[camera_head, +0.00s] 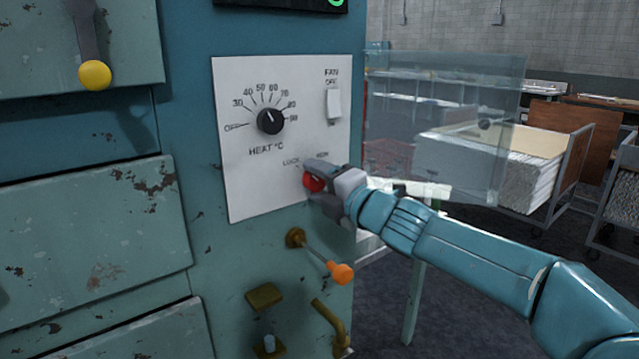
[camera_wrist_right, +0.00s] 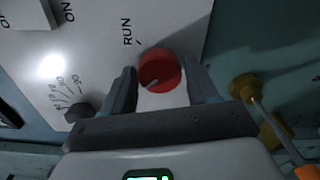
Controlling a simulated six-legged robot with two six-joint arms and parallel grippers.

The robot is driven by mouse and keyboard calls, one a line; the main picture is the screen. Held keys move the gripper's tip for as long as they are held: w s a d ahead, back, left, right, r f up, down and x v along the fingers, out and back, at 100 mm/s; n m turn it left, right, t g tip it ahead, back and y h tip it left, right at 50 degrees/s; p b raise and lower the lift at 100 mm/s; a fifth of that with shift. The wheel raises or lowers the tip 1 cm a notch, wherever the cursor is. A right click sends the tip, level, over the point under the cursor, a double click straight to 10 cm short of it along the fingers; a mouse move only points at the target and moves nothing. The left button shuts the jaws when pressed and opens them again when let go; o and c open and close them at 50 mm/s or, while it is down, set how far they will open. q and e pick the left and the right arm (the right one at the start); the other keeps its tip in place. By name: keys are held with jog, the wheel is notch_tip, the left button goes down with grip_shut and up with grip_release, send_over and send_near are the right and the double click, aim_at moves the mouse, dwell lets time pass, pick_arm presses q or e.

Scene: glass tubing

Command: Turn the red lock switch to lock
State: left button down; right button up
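The red lock switch (camera_head: 313,183) is a round knob low on the white control panel (camera_head: 240,180). The LOCK label is at its upper left and a partly covered RUN label at its upper right. My right gripper (camera_head: 318,184) is at the knob. In the right wrist view, the open fingers of the gripper (camera_wrist_right: 163,88) stand on either side of the red knob (camera_wrist_right: 160,68); the left finger looks very close, and contact is unclear. A pale mark on the knob points lower left, away from RUN. LOCK is hidden there. My left gripper is not in view.
Above the switch are a black heat dial (camera_head: 270,121) and a white fan switch (camera_head: 334,104). An orange-tipped lever (camera_head: 340,272) sticks out below the panel. A clear pane (camera_head: 440,130) stands to the right, with carts behind it.

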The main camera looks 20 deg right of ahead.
jog(key=shift+o, duration=0.7)
jog(key=shift+s+d, duration=0.15)
jog(key=shift+s, duration=0.15)
jog(key=v, duration=1.5)
jog(key=shift+s, duration=0.35)
jog(key=shift+s+d, duration=0.1)
jog(key=shift+d, duration=0.05)
